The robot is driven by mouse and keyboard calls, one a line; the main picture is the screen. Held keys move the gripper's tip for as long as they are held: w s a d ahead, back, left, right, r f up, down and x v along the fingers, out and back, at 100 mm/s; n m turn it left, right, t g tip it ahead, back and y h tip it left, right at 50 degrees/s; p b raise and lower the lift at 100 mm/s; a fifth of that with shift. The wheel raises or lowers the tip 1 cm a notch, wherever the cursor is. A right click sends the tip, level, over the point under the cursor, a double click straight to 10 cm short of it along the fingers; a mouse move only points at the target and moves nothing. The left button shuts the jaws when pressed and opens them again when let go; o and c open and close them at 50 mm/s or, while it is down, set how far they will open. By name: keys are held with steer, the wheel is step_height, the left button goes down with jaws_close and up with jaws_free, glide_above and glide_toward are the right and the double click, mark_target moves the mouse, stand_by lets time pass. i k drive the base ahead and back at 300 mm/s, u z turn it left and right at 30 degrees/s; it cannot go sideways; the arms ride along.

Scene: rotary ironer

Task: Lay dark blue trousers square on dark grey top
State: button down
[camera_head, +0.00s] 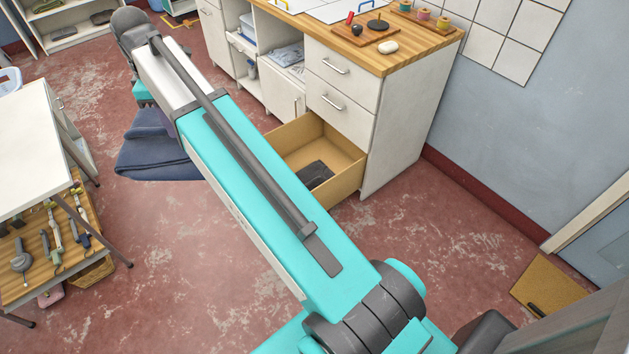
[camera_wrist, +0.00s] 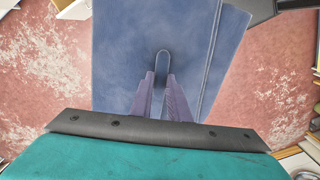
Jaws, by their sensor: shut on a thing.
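The dark blue trousers (camera_head: 158,152) are folded and hang in the air beyond and below my arm in the head view. They fill the upper middle of the wrist view (camera_wrist: 130,50). My gripper (camera_wrist: 160,76) is shut on the trousers, with both fingers against the cloth. In the head view my arm hides the gripper and part of the trousers. A dark folded cloth (camera_head: 314,174), which looks like the dark grey top, lies in the open wooden drawer; my arm covers part of that drawer.
The open drawer (camera_head: 352,168) juts from the white cabinet (camera_head: 408,128), under a wooden counter (camera_head: 425,42). A white table (camera_head: 30,150) stands at left, with tools on the shelf (camera_head: 75,245) below. A shelf with dark items (camera_head: 102,17) is at the back left. Red floor is clear between.

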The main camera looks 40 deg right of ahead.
mark_target(316, 182)
steer(key=u, duration=0.05)
steer(key=i, duration=0.9)
steer(key=z, duration=0.05)
